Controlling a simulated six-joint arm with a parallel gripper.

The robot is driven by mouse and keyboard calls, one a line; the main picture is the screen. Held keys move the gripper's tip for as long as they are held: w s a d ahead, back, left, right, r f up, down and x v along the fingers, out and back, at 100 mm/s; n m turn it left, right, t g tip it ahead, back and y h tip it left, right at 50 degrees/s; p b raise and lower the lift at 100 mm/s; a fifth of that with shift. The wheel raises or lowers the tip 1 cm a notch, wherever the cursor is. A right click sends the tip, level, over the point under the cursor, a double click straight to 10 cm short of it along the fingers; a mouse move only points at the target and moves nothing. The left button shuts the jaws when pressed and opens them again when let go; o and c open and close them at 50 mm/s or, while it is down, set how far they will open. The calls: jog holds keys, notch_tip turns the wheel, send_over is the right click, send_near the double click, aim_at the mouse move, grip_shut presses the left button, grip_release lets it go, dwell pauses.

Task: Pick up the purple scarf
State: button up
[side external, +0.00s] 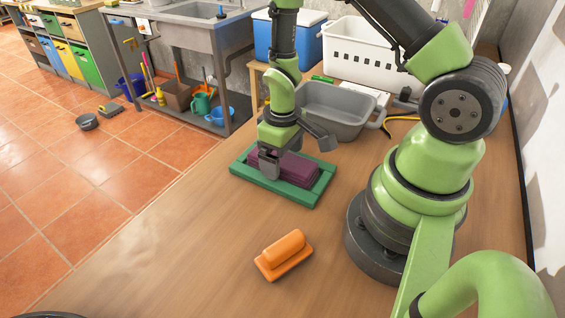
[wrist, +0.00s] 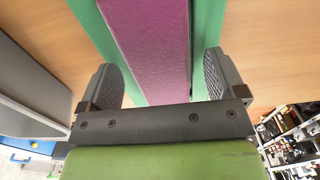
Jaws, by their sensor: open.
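The purple scarf (side external: 300,170) is a folded block lying in a shallow green tray (side external: 308,202) on the wooden bench. In the wrist view, the scarf (wrist: 148,45) runs as a purple strip up the middle, with green tray (wrist: 207,25) on both sides. My gripper (side external: 274,172) is low over the scarf's left end in the side view. It is open, with one finger on each side of the scarf (wrist: 160,76) and visible gaps between. The far finger is hidden in the side view. Whether the fingertips touch the tray I cannot tell.
A grey basin (side external: 335,110) stands just behind the tray. A white basket (side external: 365,55) and a blue cooler (side external: 288,38) are farther back. An orange float-like block (side external: 284,255) lies in front. The bench's left front is clear.

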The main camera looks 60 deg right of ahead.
jog(key=shift+f, duration=0.15)
jog(key=c, duration=1)
jog(key=shift+c, duration=0.2)
